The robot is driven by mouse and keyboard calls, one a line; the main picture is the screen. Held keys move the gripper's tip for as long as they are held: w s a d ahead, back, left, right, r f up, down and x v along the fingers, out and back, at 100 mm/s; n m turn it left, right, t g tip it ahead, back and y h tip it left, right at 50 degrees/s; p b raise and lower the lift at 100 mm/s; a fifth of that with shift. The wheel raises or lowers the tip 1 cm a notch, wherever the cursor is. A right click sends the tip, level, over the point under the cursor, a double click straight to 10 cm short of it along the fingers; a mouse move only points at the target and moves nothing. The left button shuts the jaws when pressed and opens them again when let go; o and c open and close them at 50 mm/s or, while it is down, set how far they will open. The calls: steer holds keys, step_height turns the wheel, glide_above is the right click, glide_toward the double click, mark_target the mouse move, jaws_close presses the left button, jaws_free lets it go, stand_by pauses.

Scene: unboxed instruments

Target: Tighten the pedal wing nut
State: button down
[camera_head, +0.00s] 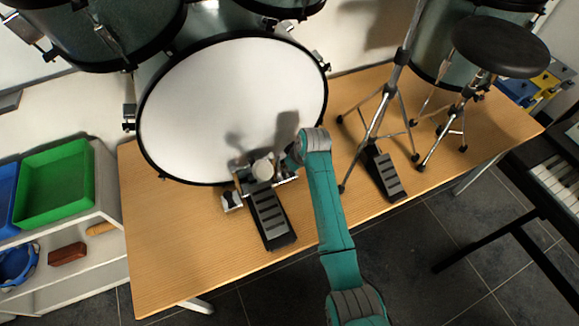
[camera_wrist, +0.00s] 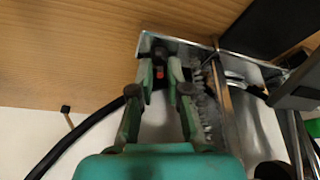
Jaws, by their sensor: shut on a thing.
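The bass drum pedal (camera_head: 268,214) stands on the wooden table in front of the large white drum head (camera_head: 215,105). Its metal base plate (camera_wrist: 187,47) and its chain (camera_wrist: 200,95) show in the wrist view. My gripper (camera_wrist: 160,66) has its green fingers closed around a small dark part with a red patch, the wing nut (camera_wrist: 159,71), at the edge of the plate. The fingers hide most of the nut. In the head view my teal arm reaches the pedal from the right, and its wrist hides the nut and fingertips.
A second pedal (camera_head: 384,174) below a metal stand is to the right of my arm. A round black stool (camera_head: 498,45) stands farther right. A green bin (camera_head: 55,183) sits on a shelf at left. The left part of the table (camera_head: 160,245) is clear.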

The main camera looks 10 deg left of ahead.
steer(key=m, duration=0.2)
steer(key=m+t+h, duration=0.1)
steer(key=m, duration=0.2)
steer(key=shift+w+d+h, duration=0.1)
steer(key=shift+h, duration=0.2)
steer(key=m+h, duration=0.1)
steer(key=m, duration=0.4)
steer(key=shift+d+t+h, duration=0.15)
steer(key=shift+t+h, duration=0.25)
steer(key=shift+m, duration=0.3)
steer(key=c, duration=1.2)
jaws_free()
steer(key=v, duration=1.2)
steer(key=shift+o, duration=0.2)
